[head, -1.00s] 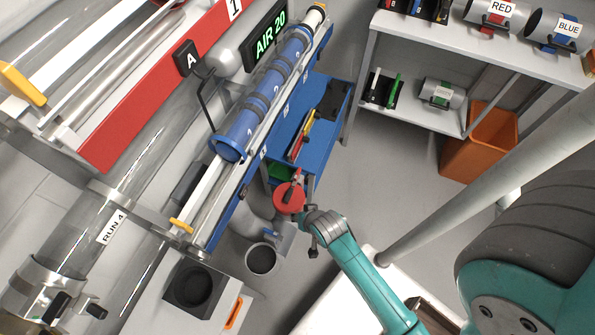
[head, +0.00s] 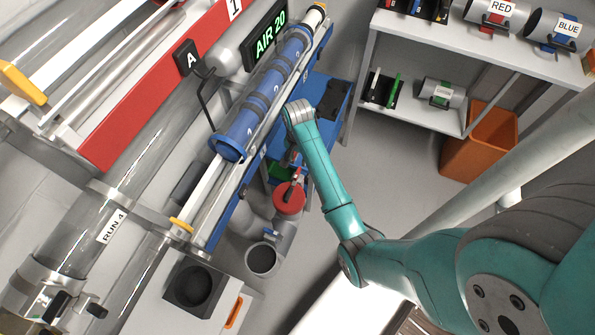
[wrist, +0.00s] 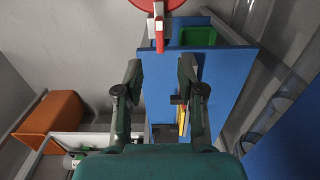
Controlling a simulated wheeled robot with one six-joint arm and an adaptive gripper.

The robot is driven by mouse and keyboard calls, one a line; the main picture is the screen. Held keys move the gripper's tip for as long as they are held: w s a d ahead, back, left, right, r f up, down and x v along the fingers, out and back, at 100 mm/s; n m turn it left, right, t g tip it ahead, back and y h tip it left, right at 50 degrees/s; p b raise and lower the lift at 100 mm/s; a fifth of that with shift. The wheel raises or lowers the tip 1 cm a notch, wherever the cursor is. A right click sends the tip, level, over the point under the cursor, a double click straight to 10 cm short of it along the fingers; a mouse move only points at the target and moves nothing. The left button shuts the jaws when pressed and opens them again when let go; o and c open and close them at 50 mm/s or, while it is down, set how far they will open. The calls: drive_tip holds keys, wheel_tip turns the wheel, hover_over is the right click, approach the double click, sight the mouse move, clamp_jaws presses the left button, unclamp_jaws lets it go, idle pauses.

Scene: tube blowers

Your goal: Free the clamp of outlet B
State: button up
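No label B shows, so I cannot tell which part is outlet B or its clamp. A red disc with a lever (head: 289,197) sits at the end of a grey pipe (head: 262,258) in the head view. The disc and its red lever (wrist: 159,38) also show at the top of the wrist view. My gripper (wrist: 158,75) is open and empty in the wrist view, its fingers short of the lever and above a blue cart. In the head view my wrist covers part of the cart, and the fingers are mostly hidden.
The blue cart (head: 318,88) carries a green bin (wrist: 198,36) and tools. A blue tube (head: 240,125) on a rail, the label A (head: 190,58) and a RUN 4 pipe (head: 112,225) stand left. A shelf (head: 430,45) and an orange bin (head: 485,140) stand right.

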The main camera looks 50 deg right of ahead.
sight(297, 172)
wheel_tip(297, 172, down, 10)
drive_tip(key=shift+f, duration=0.1)
idle(0.4)
clamp_jaws()
